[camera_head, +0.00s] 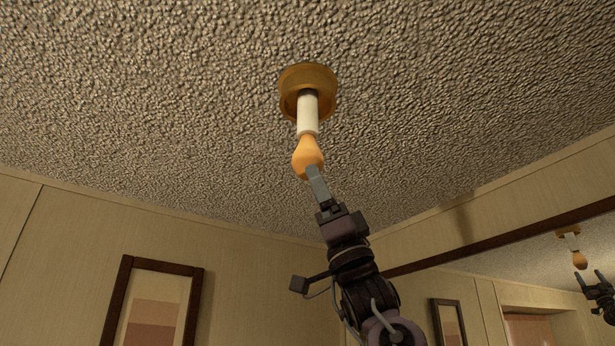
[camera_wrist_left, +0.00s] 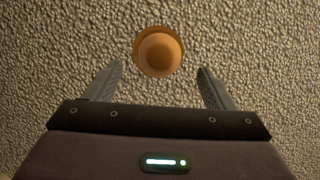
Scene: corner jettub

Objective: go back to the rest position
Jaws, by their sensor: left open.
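My left gripper (camera_head: 315,186) is raised towards the ceiling, just below an orange light bulb (camera_head: 307,157). The bulb hangs from a white socket (camera_head: 307,114) under a round brass-coloured ceiling mount (camera_head: 309,78). In the left wrist view the left gripper (camera_wrist_left: 160,84) is open, with its two fingers apart and nothing between them. The bulb (camera_wrist_left: 160,54) shows there end-on, beyond the fingertips and midway between them. In the head view one finger overlaps the bulb's lower end; the exact gap is hard to tell. My right gripper is not in view.
The textured ceiling (camera_head: 150,90) is close above. A mirror (camera_head: 500,270) on the right wall reflects the bulb and my gripper. A framed picture (camera_head: 115,300) hangs on the left wall. The space left of my arm is free.

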